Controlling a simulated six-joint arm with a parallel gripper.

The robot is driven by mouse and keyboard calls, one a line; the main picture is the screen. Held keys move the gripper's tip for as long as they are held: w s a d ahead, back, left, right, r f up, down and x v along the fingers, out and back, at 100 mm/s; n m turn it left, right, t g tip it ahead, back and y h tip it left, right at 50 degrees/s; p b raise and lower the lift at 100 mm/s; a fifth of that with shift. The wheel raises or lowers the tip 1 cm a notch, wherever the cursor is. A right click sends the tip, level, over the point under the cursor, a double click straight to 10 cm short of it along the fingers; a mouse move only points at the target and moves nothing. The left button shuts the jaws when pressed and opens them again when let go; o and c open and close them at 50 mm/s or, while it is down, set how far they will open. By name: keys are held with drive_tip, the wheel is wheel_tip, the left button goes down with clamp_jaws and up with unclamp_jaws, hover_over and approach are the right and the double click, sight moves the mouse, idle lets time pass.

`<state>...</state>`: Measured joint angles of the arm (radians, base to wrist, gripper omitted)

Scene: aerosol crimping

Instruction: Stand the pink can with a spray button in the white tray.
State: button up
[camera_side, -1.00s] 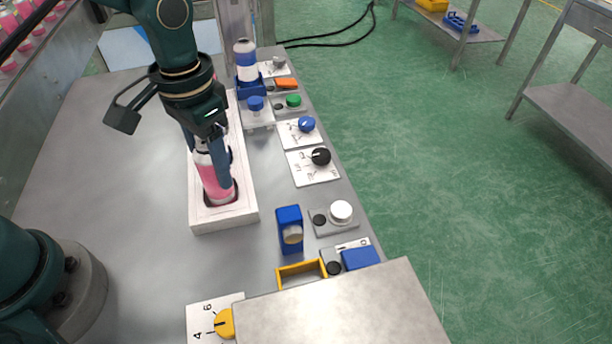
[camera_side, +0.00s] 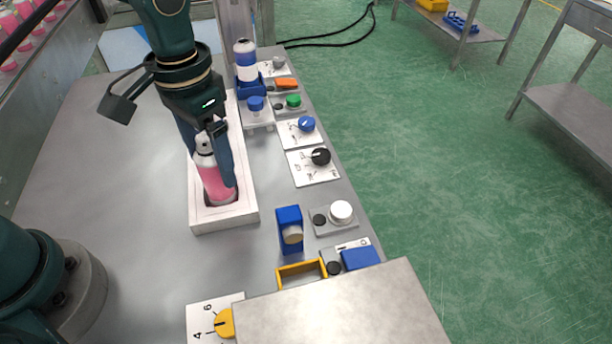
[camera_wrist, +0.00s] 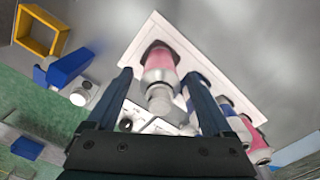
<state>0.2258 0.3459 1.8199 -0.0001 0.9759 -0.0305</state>
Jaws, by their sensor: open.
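The pink can (camera_side: 214,182) has a pale upper part and a button-like top. It stands upright, or nearly so, in a dark recess at the near end of the white tray (camera_side: 225,222). My gripper (camera_side: 212,165) is open, with one finger on each side of the can. In the wrist view the can (camera_wrist: 160,60) shows between my two spread fingers (camera_wrist: 158,76), with gaps beside it. The tray (camera_wrist: 150,32) lies beneath it there. My gripper hides part of the tray in the side view.
In the wrist view, several other cans stand in a row beside it, including a pink one (camera_wrist: 250,133). A blue block (camera_side: 289,229), a yellow frame (camera_side: 301,272) and several knob panels, one with a black knob (camera_side: 320,156), line the right edge. The table (camera_side: 110,170) left of the tray is clear.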

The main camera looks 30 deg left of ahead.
wheel_tip(320, 180, up, 9)
drive_tip(key=shift+r, duration=0.7)
drive_tip(key=shift+s+a+r, duration=0.1)
drive_tip(key=shift+s+r, duration=0.05)
drive_tip(key=shift+r, duration=0.05)
drive_tip(key=s+a+f+n+t, duration=0.2)
drive_tip(key=s+a+t, duration=0.3)
drive_tip(key=s, duration=0.4)
drive_tip(key=shift+s+a+f+t, duration=0.25)
drive_tip(key=shift+a+f+t, duration=0.05)
drive_tip(key=shift+a+f, duration=0.15)
idle(0.3)
